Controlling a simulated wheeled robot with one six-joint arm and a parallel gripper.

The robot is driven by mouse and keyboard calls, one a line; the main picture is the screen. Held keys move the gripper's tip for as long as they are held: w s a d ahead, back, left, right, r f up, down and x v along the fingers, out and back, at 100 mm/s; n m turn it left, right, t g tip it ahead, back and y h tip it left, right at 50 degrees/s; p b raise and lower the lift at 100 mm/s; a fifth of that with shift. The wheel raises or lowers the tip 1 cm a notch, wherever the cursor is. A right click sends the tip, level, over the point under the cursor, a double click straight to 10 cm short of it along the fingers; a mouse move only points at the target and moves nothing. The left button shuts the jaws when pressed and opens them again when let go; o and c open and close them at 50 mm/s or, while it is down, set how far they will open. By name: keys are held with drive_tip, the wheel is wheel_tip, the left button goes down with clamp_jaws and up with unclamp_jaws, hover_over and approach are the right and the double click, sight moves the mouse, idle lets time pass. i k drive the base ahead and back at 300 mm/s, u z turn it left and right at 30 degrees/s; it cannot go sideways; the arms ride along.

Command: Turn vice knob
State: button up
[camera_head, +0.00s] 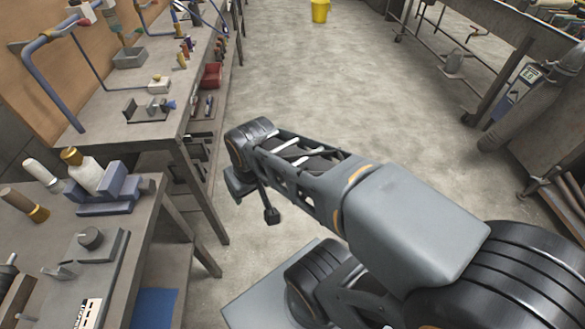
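A small grey vice-like fixture (150,108) with an upright dark plate and a blue-tipped end sits on the farther left workbench. On the nearer left bench, a grey block carries a round dark knob (90,238) on its upper side. I cannot tell for certain which of these is the vice knob. My arm reaches from the lower right toward the left, and its end with my gripper (256,198) hangs over the floor, right of both benches and apart from them. The fingers are small and partly hidden by the wrist, so their opening is unclear.
The near bench (150,215) also holds a blue-grey block (108,190) and bottle-like tools. A blue pipe frame (48,80) stands on the farther bench. Concrete floor (310,80) is open ahead, with a yellow bucket (320,11) far back and a metal table (500,20) right.

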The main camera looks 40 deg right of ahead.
sight(149, 186)
drive_tip(key=z, duration=0.4)
drive_tip(key=k, duration=1.05)
drive_tip(key=u, duration=0.95)
drive_tip(key=i, duration=1.15)
drive_tip(key=z, duration=0.4)
